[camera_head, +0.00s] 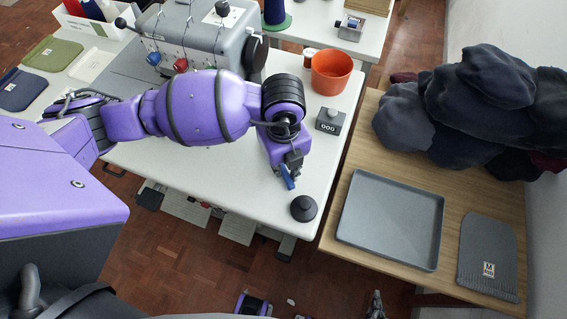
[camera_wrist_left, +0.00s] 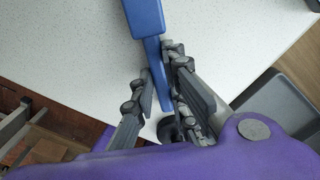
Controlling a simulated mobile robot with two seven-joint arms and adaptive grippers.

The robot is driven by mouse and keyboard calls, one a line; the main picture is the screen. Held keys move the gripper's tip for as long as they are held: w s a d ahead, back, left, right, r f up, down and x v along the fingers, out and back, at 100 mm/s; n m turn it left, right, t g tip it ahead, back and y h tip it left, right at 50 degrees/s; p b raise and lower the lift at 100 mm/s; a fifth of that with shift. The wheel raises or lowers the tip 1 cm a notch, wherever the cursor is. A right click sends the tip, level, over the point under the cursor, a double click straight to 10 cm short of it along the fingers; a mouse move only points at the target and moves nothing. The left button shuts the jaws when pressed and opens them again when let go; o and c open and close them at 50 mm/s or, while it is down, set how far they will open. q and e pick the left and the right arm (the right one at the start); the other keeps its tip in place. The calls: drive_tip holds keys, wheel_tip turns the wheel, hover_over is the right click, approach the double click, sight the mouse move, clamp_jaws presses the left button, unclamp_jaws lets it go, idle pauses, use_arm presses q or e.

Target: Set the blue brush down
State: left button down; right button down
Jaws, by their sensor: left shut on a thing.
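The blue brush (camera_head: 287,177) shows as a small blue piece at my left gripper (camera_head: 289,166), over the white table's right part. In the left wrist view the blue brush (camera_wrist_left: 147,22) runs down between the fingers of my left gripper (camera_wrist_left: 158,92), which is shut on its narrow part. The white table (camera_wrist_left: 60,70) lies below it; I cannot tell whether the brush touches it. The brush's far end is cut off by the frame's top edge. My right gripper (camera_head: 376,304) is low at the bottom edge, too small to tell open or shut.
A black round knob-topped piece (camera_head: 304,208) stands near the white table's front right corner. A grey counter block (camera_head: 330,121) and an orange pot (camera_head: 331,73) stand behind. A sewing machine (camera_head: 200,38) is at the back.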

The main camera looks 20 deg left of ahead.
sight(284, 169)
use_arm(q)
drive_tip(key=c, duration=1.7)
unclamp_jaws()
drive_tip(key=shift+c, duration=0.2)
wheel_tip(284, 169, up, 12)
drive_tip(key=p, duration=0.1)
drive_tip(key=shift+r, duration=0.2)
